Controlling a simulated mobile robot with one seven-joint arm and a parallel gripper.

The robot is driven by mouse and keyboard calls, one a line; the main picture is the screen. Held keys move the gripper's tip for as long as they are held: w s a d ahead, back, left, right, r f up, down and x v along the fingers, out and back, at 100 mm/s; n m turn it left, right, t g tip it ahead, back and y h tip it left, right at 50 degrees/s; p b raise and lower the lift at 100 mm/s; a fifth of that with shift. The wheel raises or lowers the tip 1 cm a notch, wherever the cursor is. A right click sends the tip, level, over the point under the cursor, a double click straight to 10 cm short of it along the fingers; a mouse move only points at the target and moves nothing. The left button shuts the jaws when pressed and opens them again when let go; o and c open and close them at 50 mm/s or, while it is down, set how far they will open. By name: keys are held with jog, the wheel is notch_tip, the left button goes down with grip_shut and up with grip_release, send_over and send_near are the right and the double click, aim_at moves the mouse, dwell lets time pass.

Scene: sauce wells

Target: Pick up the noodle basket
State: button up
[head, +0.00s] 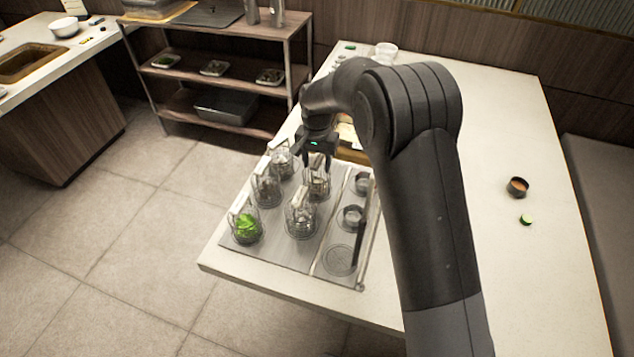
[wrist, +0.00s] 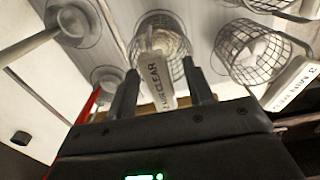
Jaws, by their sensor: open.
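Several wire baskets with pale upright handles stand in a steel well unit (head: 283,252) at the table's near left corner. My gripper (head: 318,162) is open just above one basket (head: 318,185) in the rear of the row nearest the ladle wells. In the wrist view this basket (wrist: 166,22) holds something pale. Its handle (wrist: 160,80), with lettering ending in "CLEAR", lies between the two spread fingers of my gripper (wrist: 159,68). I cannot tell whether the fingers touch it. A second basket (wrist: 252,50), with a labelled handle, is to the right.
A basket with green contents (head: 246,228) stands at the front left. Round wells with ladles (head: 353,215) line the unit's right side. A dark cup (head: 517,187) and a green slice (head: 526,219) lie on the otherwise clear right tabletop (head: 540,280).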

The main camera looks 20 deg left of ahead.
jog(key=shift+c, duration=0.5)
grip_shut()
